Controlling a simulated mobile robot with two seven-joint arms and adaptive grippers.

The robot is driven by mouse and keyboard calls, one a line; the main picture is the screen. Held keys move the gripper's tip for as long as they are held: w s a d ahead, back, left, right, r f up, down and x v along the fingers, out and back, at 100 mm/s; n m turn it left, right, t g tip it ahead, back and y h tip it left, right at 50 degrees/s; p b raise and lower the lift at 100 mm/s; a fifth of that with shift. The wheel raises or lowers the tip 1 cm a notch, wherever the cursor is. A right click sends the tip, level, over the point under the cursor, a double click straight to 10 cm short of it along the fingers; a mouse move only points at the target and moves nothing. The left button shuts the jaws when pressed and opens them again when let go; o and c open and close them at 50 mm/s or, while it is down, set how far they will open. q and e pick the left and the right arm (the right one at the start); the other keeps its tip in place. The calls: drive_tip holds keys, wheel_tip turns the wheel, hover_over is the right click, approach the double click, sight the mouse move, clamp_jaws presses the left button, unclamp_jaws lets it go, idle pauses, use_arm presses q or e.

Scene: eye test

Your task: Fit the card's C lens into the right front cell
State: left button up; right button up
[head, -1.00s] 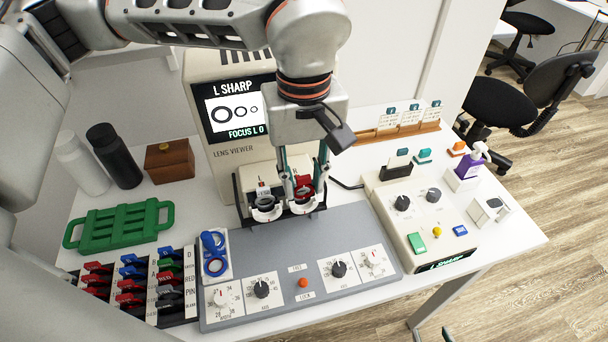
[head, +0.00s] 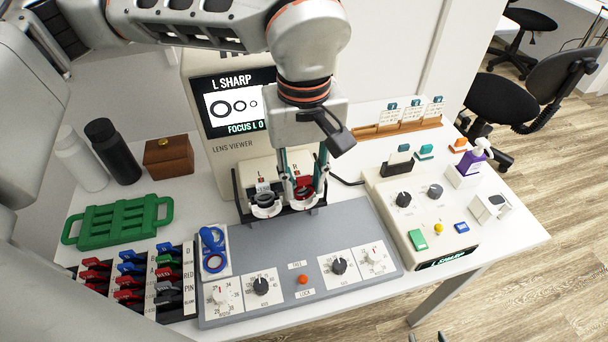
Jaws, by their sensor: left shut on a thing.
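My left gripper (head: 304,190) points down over the trial frame (head: 282,216) in front of the lens viewer. It is shut on a red-tabbed lens (head: 304,181) at the right front cell (head: 302,201). The fingers partly hide the lens, and I cannot tell whether it is fully seated. The left cell (head: 265,208) is beside it. Cards (head: 411,112) stand in a wooden holder at the back right; their print is too small to read. Small dark tips (head: 441,336) at the bottom edge may be my right gripper; their opening is unclear.
The lens rack (head: 130,280) holds several red, blue, green and black tabs at front left. A blue tool (head: 213,250), a green tray (head: 118,221) and a brown box (head: 168,157) are nearby. The grey knob panel (head: 270,250) lies in front; a control box (head: 425,215) stands right.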

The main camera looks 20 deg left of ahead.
use_arm(q)
drive_tip(key=shift+f, duration=0.3)
use_arm(e)
drive_tip(key=shift+w, duration=0.15)
use_arm(q)
drive_tip(key=shift+f, duration=0.25)
drive_tip(key=shift+s+d+f+b, duration=0.1)
drive_tip(key=shift+f+b, duration=0.3)
drive_tip(key=shift+f, duration=0.3)
drive_tip(key=o, duration=0.8)
use_arm(e)
drive_tip(key=shift+s+f, duration=0.65)
drive_tip(key=shift+f, duration=0.25)
use_arm(q)
drive_tip(key=shift+r, duration=4.75)
use_arm(e)
drive_tip(key=shift+w+r, duration=0.35)
drive_tip(key=shift+r, duration=0.1)
